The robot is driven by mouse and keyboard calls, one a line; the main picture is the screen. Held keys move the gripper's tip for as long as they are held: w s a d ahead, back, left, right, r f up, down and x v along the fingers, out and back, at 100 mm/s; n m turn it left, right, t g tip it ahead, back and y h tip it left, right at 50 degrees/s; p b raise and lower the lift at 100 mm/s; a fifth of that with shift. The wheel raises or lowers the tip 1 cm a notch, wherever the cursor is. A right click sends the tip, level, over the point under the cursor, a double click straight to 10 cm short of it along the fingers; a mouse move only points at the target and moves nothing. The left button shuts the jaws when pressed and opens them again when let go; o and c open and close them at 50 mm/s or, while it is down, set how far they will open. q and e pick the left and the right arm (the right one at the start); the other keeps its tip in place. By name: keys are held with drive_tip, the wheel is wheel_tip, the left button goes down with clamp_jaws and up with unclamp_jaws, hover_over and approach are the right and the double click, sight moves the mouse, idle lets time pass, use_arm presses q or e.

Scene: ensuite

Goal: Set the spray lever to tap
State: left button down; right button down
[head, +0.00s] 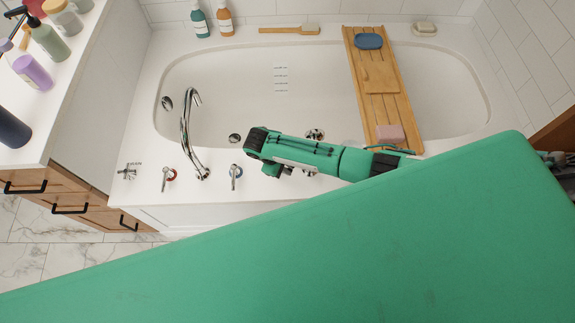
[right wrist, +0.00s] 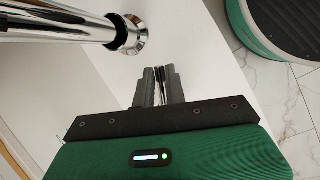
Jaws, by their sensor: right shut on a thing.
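My right gripper (head: 272,170) reaches in from the right, low over the front deck of the bathtub. In the right wrist view its two grey fingers (right wrist: 160,88) are closed together around a thin chrome piece, which looks like the spray lever. The fingers hide most of it, and its setting cannot be read. A curved chrome spout (head: 189,130) stands to the left on the deck. My left gripper is not in view.
A red-marked tap handle (head: 168,178), a blue-marked one (head: 236,175) and a cross handle (head: 128,172) stand on the deck. A thick chrome pipe (right wrist: 60,28) runs close beside the fingers. A wooden bath tray (head: 378,80) spans the tub.

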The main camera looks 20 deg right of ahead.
drive_tip(key=m+p, duration=0.1)
drive_tip(key=a+m+g+p, duration=0.1)
drive_tip(key=m, duration=0.1)
drive_tip(key=shift+s+a+r+y, duration=0.1)
drive_tip(key=shift+s+r+y, duration=0.05)
drive_tip(key=shift+s+y, duration=0.2)
drive_tip(key=m, duration=0.1)
drive_tip(key=a+m+g+p, duration=0.1)
drive_tip(key=m, duration=0.1)
drive_tip(key=shift+s+y, duration=0.15)
drive_tip(key=shift+y, duration=0.2)
drive_tip(key=m, duration=0.1)
drive_tip(key=a+m+g+y+p, duration=0.1)
drive_tip(key=m, duration=0.1)
drive_tip(key=shift+a+p, duration=0.1)
drive_tip(key=shift+p, duration=0.2)
drive_tip(key=shift+a+m+g+y+p, duration=0.2)
drive_tip(key=shift+a+m+y, duration=0.15)
drive_tip(key=shift+m, duration=0.6)
drive_tip(key=shift+a+m+g+y+p, duration=0.25)
drive_tip(key=shift+m+y, duration=0.2)
drive_tip(key=shift+m, duration=0.5)
drive_tip(key=shift+w, duration=0.2)
drive_tip(key=c, duration=1.5)
unclamp_jaws()
drive_tip(key=shift+o, duration=0.2)
drive_tip(key=v, duration=1.3)
drive_tip(key=shift+r, duration=0.3)
